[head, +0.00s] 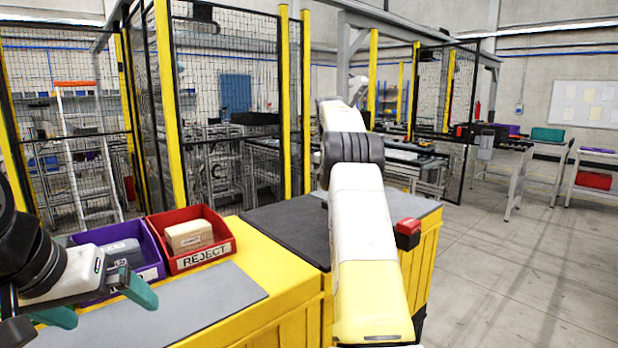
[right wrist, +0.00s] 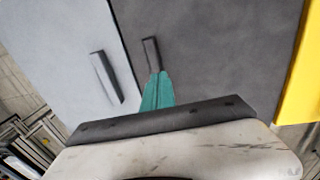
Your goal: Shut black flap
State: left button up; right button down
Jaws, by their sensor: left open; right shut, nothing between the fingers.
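The black flap (head: 290,228) is a dark grey panel that looks flat on top of a yellow fixture (head: 385,275), partly hidden by my right arm. In the right wrist view the flap (right wrist: 225,50) fills the upper middle, with a light grey panel (right wrist: 70,50) beside it. A dark bar handle (right wrist: 151,53) shows at the fingertips of my right gripper (right wrist: 158,78). The gripper is shut with nothing held; I cannot tell whether it touches the handle. The head view hides it behind the arm. My left gripper (head: 98,304) is open and empty at lower left.
A red REJECT bin (head: 206,262) with a cardboard box and a purple bin (head: 152,271) with a grey item stand by the left gripper. A grey mat (head: 165,316) lies in front. Floor at right is clear.

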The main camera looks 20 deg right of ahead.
jog(key=shift+w+d+f, duration=0.1)
jog(key=shift+d+f, duration=0.15)
jog(key=shift+f, duration=0.5)
jog(key=shift+w+d+f, duration=0.1)
jog(key=shift+d+f, duration=0.1)
jog(key=shift+f, duration=0.75)
